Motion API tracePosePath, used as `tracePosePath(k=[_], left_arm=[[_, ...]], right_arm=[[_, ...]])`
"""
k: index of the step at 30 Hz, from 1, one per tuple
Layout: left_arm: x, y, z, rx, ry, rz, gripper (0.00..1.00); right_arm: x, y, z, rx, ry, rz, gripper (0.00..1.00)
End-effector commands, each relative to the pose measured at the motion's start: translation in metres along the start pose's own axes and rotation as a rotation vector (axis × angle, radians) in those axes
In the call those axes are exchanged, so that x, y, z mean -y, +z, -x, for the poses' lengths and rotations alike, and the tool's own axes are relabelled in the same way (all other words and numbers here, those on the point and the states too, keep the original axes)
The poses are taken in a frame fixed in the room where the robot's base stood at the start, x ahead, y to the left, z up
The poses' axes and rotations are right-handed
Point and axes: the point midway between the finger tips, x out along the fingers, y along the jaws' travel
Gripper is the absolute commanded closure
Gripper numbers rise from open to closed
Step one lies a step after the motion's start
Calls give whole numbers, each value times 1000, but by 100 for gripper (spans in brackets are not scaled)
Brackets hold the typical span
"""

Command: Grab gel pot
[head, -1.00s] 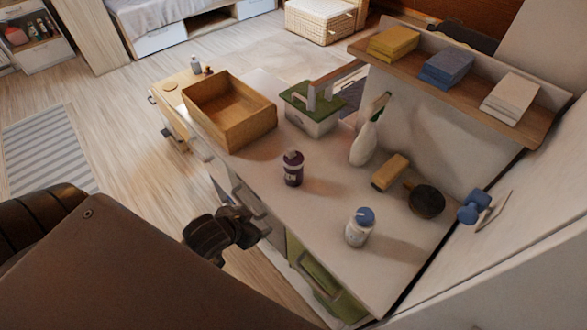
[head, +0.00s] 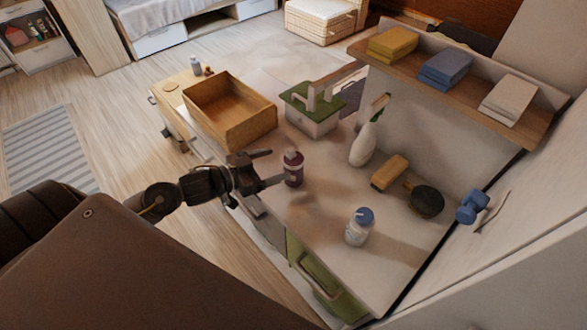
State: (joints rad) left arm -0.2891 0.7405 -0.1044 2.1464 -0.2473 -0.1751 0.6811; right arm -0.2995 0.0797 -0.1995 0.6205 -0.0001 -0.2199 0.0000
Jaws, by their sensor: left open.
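A small dark purple pot with a pale label (head: 293,170) stands upright on the white counter (head: 310,215); it looks like the gel pot, but I cannot read its label. My left gripper (head: 276,168) is open, reaching in from the left over the counter edge. Its fingertips point at the pot and are at or just beside its left side. I cannot tell whether they touch it. A white jar with a blue lid (head: 359,228) stands nearer the front. My right gripper is not in view.
A wooden box (head: 232,110) and a white-and-green caddy (head: 312,110) stand behind the pot. A spray bottle (head: 365,142), a brush (head: 390,173) and a dark round pan-like item (head: 426,199) are to the right. A shelf (head: 470,95) with folded cloths overhangs the back right.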

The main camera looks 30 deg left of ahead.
Motion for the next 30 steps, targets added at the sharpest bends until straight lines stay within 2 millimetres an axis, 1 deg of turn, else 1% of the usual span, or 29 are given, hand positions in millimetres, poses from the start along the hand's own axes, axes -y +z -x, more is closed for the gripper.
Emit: tracePosePath(k=[1, 3, 6, 9, 14, 17, 21, 24, 27, 30], left_arm=[[0, -4, -9, -4, 0, 1, 23], [0, -3, -20, -3, -2, 3, 23], [0, -2, -32, -1, -2, 1, 23], [0, 0, -38, 0, -1, 1, 23], [0, 0, -41, 1, -1, 1, 23], [0, 0, -51, 0, -2, 3, 23], [2, 4, -73, 0, -2, 2, 23], [1, 5, -85, -1, -2, 1, 23], [1, 7, -90, 1, -1, 1, 23], [1, 8, -91, 1, -1, 0, 23]], right_arm=[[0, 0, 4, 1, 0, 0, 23], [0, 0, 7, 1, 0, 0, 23], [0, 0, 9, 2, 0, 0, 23], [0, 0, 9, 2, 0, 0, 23], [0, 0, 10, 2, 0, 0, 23], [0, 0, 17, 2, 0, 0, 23], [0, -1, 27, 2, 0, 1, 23], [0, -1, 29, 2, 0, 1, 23], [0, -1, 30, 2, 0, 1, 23], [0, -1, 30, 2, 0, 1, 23]])
